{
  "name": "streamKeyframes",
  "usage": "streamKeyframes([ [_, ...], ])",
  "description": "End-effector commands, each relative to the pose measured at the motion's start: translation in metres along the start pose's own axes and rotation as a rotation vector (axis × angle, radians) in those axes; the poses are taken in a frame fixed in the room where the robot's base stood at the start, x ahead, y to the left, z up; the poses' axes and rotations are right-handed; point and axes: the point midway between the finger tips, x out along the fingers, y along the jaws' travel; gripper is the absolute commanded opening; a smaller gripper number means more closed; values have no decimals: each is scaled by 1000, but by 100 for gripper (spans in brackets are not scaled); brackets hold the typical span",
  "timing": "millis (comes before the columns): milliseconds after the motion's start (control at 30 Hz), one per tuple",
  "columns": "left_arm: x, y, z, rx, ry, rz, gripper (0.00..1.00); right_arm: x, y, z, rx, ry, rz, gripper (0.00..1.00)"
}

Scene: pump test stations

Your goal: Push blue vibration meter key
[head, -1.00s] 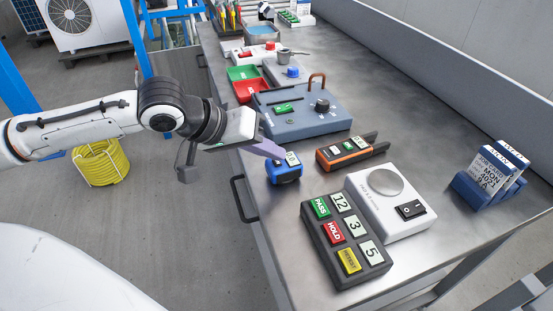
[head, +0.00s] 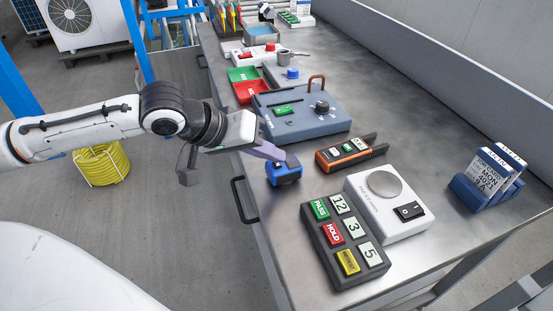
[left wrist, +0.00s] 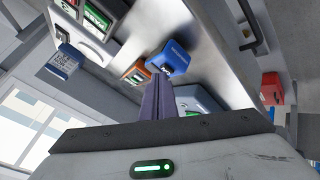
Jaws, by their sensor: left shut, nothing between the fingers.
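The blue vibration meter (head: 284,175) is a small blue box near the table's left edge. It also shows in the left wrist view (left wrist: 170,52), just beyond my fingertips. My left gripper (head: 280,155) is shut and empty, its purple fingers reaching from the left over the meter's top. In the left wrist view the closed fingers (left wrist: 159,76) end at the meter's near side. My right gripper is not in view.
An orange-and-black meter (head: 345,152) lies close to the right. A dark panel with lettered keys (head: 330,262) and a white device with a round plate (head: 408,225) stand nearer. A blue-grey pump unit (head: 318,125) stands behind. The right side of the tabletop is mostly clear.

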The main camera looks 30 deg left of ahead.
Motion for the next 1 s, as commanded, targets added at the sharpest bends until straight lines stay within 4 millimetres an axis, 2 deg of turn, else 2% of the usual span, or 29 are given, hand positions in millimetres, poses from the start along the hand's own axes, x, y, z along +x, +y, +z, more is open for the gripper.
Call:
streamKeyframes([
  [167,-6,4,-4,0,1,0,0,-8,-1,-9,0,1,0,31],
  [667,-5,3,-4,1,2,1,0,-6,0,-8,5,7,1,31],
  [1000,-32,23,-24,0,1,1,0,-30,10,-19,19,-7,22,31],
])
